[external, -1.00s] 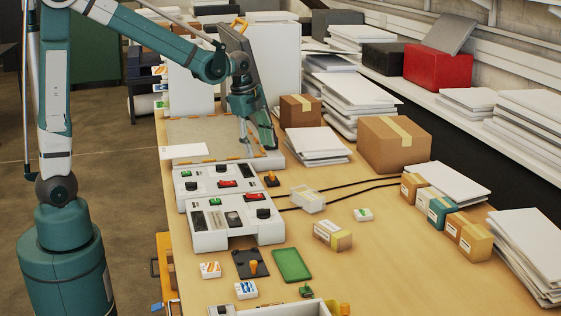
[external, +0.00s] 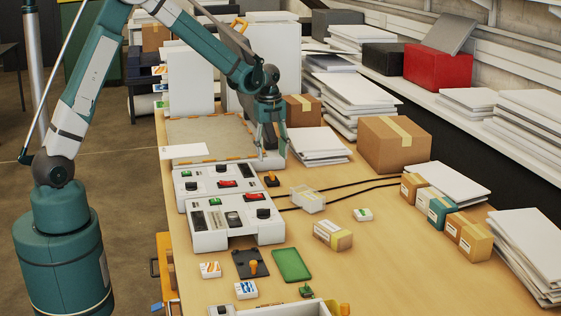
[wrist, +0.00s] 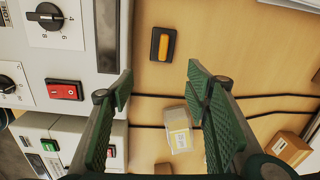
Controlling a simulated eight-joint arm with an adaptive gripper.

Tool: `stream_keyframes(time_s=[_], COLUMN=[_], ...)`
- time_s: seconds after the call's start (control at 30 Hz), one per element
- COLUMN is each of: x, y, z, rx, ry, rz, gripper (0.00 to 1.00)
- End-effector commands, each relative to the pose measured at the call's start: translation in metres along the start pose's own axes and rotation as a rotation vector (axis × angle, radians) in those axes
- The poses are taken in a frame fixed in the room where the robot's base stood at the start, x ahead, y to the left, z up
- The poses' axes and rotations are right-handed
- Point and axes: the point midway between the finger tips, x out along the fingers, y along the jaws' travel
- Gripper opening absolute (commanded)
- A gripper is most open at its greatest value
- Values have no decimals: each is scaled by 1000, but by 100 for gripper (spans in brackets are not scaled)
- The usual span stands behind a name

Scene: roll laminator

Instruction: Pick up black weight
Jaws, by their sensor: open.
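A small black weight with an orange handle (external: 272,180) sits on the wooden table beside the white laminator control unit. In the wrist view the same black weight (wrist: 154,46) lies beyond the fingertips, roughly in line with the gap between them. My gripper (external: 271,150) is above the table just behind the weight and apart from it. In the wrist view my gripper (wrist: 160,85) has its two green-padded fingers spread, with nothing between the tips.
The white control unit (external: 225,183) with knobs and red switches stands left of the weight. A pale box (external: 308,199) and black cables (external: 345,188) lie to its right. A paper stack (external: 318,146) and a cardboard box (external: 395,144) stand behind.

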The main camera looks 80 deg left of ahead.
Motion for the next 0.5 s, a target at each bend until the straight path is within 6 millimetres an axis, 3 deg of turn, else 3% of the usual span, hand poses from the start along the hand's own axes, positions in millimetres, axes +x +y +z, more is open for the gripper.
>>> stream_keyframes(time_s=[0.2, 0.5], x=[20, 30], y=[-9, -11], z=[22, 29], rx=[74, 105], ry=[10, 15], rz=[28, 39], gripper=[48, 48])
